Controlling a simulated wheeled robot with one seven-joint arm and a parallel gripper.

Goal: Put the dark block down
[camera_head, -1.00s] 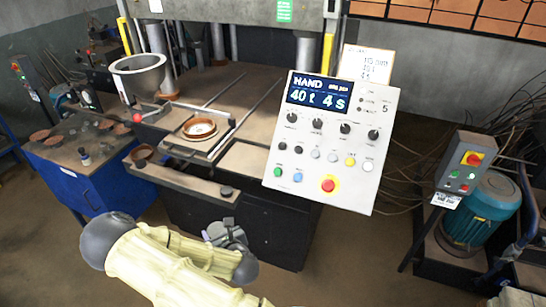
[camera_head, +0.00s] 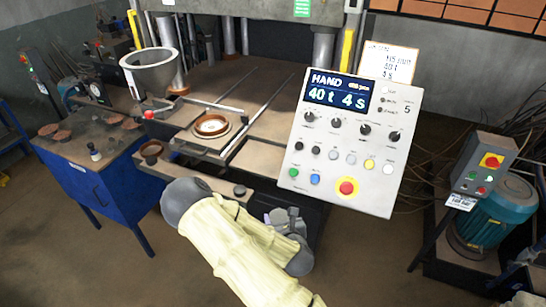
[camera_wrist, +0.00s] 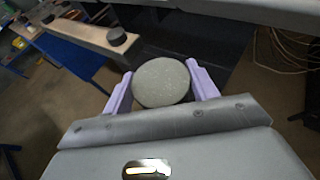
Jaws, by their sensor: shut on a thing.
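The dark block (camera_wrist: 161,83) is a round, grey piece with a flat speckled top in the wrist view. My gripper (camera_wrist: 162,88) is shut on it, with one pale purple finger on each side. The block's underside and what lies below it are hidden. In the head view my gripper (camera_head: 284,222) shows small and partly covered by my pale arm, in front of the press and below the control panel.
A narrow plank (camera_head: 200,180) carries a small dark cylinder (camera_head: 240,190) at its right end and a brown cup (camera_head: 151,149) at its left. The press table (camera_head: 265,95) holds a round dish (camera_head: 211,125). A blue cabinet (camera_head: 95,190) stands left, a control panel (camera_head: 350,135) right.

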